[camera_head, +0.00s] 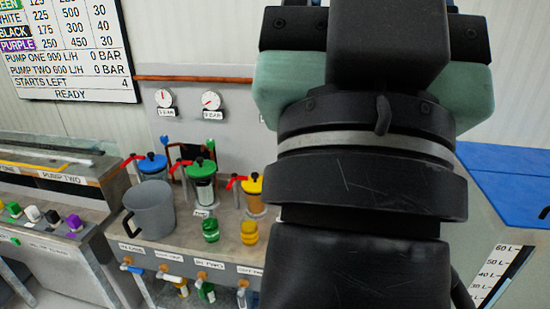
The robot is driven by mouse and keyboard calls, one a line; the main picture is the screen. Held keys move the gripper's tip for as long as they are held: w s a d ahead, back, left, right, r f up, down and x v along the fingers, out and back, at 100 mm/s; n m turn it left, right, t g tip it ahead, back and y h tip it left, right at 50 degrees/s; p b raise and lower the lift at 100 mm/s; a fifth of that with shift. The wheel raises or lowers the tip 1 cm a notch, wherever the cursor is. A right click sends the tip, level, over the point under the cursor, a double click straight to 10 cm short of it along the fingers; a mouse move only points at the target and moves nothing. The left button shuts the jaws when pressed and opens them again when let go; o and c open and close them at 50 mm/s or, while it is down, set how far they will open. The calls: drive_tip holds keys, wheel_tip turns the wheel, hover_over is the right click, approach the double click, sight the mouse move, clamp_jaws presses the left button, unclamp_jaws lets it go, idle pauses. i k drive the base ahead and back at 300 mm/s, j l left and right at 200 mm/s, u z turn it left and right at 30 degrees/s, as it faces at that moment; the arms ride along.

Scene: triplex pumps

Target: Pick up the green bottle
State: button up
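A small green bottle (211,229) stands on the grey bench top, left of my arm. A yellow bottle (249,232) of similar shape stands just right of it. Behind the green bottle is a pump cylinder with a green cap (201,168) and a red lever. My dark arm fills the right-centre of the view, in front of the bench. My gripper's fingers do not show, so I cannot tell their state or their distance from the bottle.
A grey mug-like jug (149,209) stands left of the bottles. Blue-capped (152,164) and yellow-capped (253,184) pump cylinders rise at the back of the bench. Taps line its front edge. A panel with coloured knobs (74,222) is at left, and a blue-topped tank (512,187) at right.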

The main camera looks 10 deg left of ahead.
sight(210, 225)
drive_tip(key=i+j+u, duration=0.4)
drive_tip(key=i, duration=0.35)
drive_tip(key=i+j+u, duration=0.2)
drive_tip(key=i, duration=0.15)
drive_tip(key=l, duration=0.1)
